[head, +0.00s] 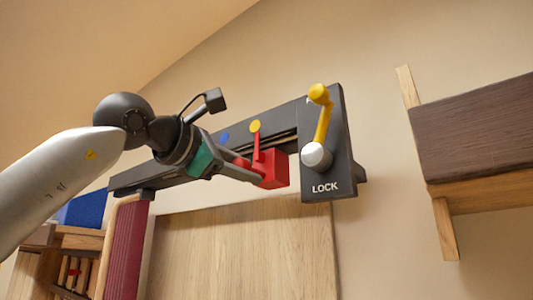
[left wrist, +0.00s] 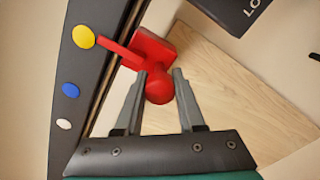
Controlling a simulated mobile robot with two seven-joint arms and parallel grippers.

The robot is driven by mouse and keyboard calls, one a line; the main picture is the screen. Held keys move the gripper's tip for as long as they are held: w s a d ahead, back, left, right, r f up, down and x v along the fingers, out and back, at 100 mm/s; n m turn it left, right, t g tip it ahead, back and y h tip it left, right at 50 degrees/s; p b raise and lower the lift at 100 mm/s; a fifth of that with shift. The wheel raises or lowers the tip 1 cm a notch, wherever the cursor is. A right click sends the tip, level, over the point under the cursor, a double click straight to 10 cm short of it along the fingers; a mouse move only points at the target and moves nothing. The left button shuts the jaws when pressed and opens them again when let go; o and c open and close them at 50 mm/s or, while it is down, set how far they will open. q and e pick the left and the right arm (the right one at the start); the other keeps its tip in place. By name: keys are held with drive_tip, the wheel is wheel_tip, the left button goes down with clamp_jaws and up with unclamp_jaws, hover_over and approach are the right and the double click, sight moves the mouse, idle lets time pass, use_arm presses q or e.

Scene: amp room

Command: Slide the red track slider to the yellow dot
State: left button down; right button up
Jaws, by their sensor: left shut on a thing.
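The red track slider (head: 273,170) sits on a dark track panel (head: 130,180) on the wall. Its thin red pointer reaches up to the yellow dot (head: 255,126). In the left wrist view, the pointer of the slider (left wrist: 152,49) ends right beside the yellow dot (left wrist: 83,37). My left gripper (head: 248,171) is shut on the slider's round red knob; in the wrist view the fingers (left wrist: 159,78) lie on both sides of it. My right gripper is not in view.
A blue dot (left wrist: 70,90) and a white dot (left wrist: 64,124) line the panel. At the track's right end stands a LOCK plate (head: 343,150) with a yellow-handled lever (head: 323,121). A wooden board (head: 245,250) lies below, and a dark-fronted shelf (head: 480,130) hangs at right.

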use_arm(q)
drive_tip(key=shift+w+a, duration=0.3)
drive_tip(key=shift+a, duration=0.05)
drive_tip(key=c, duration=1)
unclamp_jaws()
drive_tip(key=shift+s+d, duration=0.2)
drive_tip(key=shift+o, duration=0.9)
drive_tip(key=o, duration=0.3)
drive_tip(key=shift+w+a, duration=0.2)
drive_tip(key=shift+a, duration=0.05)
drive_tip(key=shift+s+d, duration=0.1)
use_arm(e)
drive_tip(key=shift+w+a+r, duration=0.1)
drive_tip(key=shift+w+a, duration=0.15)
use_arm(q)
drive_tip(key=b+v, duration=0.4)
drive_tip(key=v, duration=1.1)
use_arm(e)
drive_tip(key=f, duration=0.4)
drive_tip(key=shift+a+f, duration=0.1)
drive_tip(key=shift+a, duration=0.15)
